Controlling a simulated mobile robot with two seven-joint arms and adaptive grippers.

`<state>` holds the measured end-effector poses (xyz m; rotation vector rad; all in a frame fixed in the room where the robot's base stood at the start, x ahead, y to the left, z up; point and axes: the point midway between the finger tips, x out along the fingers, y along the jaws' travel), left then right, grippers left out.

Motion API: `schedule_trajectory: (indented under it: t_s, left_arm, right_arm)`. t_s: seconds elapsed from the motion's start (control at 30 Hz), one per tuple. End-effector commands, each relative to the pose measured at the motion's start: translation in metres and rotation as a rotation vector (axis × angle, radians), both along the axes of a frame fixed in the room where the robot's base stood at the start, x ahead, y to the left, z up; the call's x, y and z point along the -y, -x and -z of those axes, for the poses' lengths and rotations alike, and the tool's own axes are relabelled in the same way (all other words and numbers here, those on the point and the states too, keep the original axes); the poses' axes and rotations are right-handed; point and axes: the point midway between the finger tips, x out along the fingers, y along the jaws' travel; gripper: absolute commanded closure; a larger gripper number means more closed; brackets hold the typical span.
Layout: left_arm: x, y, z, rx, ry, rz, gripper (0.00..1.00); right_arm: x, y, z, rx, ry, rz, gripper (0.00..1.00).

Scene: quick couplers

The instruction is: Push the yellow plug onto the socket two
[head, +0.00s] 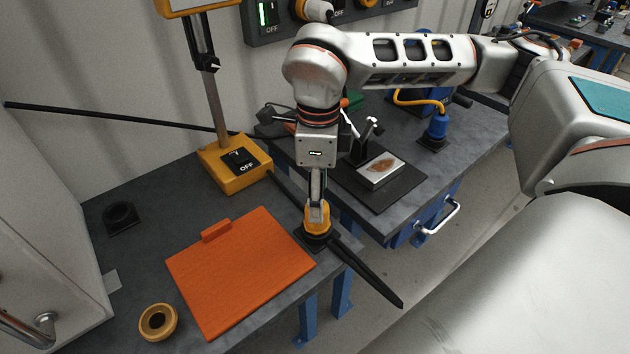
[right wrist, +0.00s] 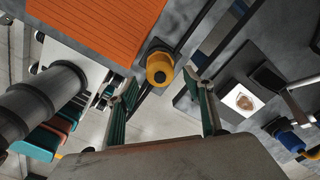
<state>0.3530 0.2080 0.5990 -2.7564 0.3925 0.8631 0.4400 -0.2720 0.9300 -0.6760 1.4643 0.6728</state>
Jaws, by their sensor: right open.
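The yellow plug (head: 318,222) stands on a dark base near the bench's front edge. My right gripper (head: 317,204) points down right above it. In the right wrist view, the plug (right wrist: 160,68) lies at the tips of the two open green-lined fingers, roughly centred between them. The gripper is open and not closed on it. In the head view the fingers cover part of the plug, so I cannot tell whether they touch it. I cannot make out which part is socket two; no such label is readable. My left gripper is not in view.
An orange board (head: 240,272) lies left of the plug. A blue connector (head: 436,130) stands on the right bench.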

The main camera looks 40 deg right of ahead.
Motion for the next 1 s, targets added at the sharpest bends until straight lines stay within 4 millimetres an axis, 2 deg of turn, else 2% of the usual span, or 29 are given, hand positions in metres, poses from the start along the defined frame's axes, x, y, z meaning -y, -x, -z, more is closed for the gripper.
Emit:
schedule_trajectory:
  t_s: [0.1,0.3,0.67,0.73,0.83,0.87,0.93,0.97,1.0]
  left_arm:
    - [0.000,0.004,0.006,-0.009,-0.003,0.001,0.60]
    - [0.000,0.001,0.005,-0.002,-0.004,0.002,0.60]
    - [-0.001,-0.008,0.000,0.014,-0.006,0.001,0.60]
    - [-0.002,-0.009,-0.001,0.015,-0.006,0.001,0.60]
    - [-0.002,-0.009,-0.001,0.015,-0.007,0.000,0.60]
    - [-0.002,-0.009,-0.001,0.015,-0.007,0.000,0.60]
    - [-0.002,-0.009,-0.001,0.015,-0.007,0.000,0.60]
    - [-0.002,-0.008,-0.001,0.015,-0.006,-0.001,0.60]
    - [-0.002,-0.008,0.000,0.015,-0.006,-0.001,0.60]
  right_arm:
    - [0.000,0.001,0.020,-0.005,0.000,0.001,0.48]
    - [0.000,0.000,0.039,-0.002,-0.001,0.000,0.48]
    - [-0.001,0.000,0.044,0.001,-0.002,0.000,0.48]
    - [-0.001,0.000,0.044,0.001,-0.002,0.000,0.61]
    - [-0.001,0.000,0.044,0.001,-0.002,0.000,0.87]
    - [-0.001,0.000,0.044,0.001,-0.002,0.000,0.92]
    - [-0.001,0.000,0.044,0.001,-0.002,0.000,0.92]
    - [-0.001,0.000,0.044,0.001,-0.002,0.000,0.76]
    - [-0.001,0.000,0.044,0.001,-0.002,0.000,0.87]
